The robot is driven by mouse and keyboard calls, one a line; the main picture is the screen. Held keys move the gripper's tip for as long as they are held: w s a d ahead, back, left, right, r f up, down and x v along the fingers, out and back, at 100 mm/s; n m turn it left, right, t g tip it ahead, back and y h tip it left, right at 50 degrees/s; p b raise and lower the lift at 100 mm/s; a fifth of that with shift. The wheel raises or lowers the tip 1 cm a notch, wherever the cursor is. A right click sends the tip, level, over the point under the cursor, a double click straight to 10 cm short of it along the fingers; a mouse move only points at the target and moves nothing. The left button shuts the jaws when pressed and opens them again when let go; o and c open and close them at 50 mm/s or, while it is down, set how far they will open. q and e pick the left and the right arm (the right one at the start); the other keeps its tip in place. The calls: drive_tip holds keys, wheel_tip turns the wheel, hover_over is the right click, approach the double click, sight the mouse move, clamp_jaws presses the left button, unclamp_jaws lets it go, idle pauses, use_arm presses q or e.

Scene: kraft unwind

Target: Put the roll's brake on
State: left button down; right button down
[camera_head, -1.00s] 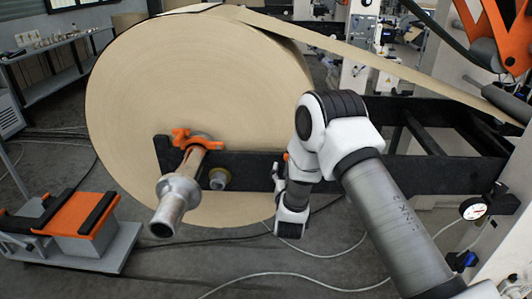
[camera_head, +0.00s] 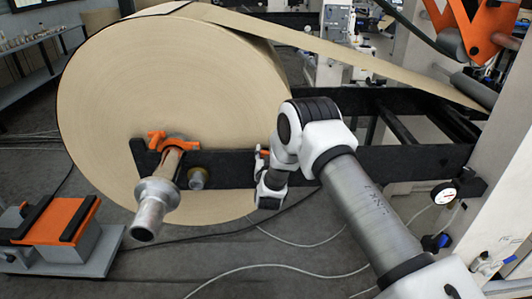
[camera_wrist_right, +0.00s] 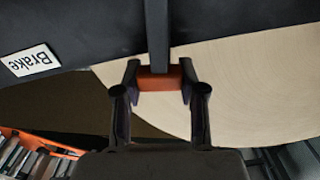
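The large kraft paper roll (camera_head: 130,110) hangs on its shaft (camera_head: 168,172) at the left of the head view. A black stand arm (camera_head: 230,168) runs across its face. In the right wrist view a white label (camera_wrist_right: 31,60) reads "Brake", upside down, on a black bar. Beside it a dark lever (camera_wrist_right: 157,35) ends in an orange grip (camera_wrist_right: 160,82). My right gripper (camera_wrist_right: 160,72) has one finger on each side of this grip, apparently touching both sides. In the head view my right arm mostly hides the gripper and lever. My left gripper is not in view.
A paper web (camera_head: 330,50) runs from the roll's top to the machine at right. A dial gauge (camera_head: 444,193) sits on the white frame. A grey cart with an orange top (camera_head: 55,218) stands at lower left. Cables lie on the open floor.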

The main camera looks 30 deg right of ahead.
drive_tip(key=shift+f, duration=0.1)
drive_tip(key=shift+s+d+f+m+b, duration=0.25)
drive_tip(key=shift+d+m+b, duration=0.25)
drive_tip(key=shift+b, duration=0.4)
drive_tip(key=s+d+f+m+b, duration=0.2)
drive_tip(key=m+b, duration=0.5)
drive_tip(key=b, duration=0.5)
drive_tip(key=s+d+f+m+b, duration=0.1)
drive_tip(key=d+f+m+b, duration=0.2)
drive_tip(key=f+m+b, duration=0.4)
drive_tip(key=shift+s+d+m+b, duration=0.4)
drive_tip(key=shift+m+b, duration=0.2)
drive_tip(key=shift+b, duration=2.3)
drive_tip(key=c, duration=0.6)
unclamp_jaws()
drive_tip(key=shift+f, duration=0.1)
drive_tip(key=shift+c, duration=0.2)
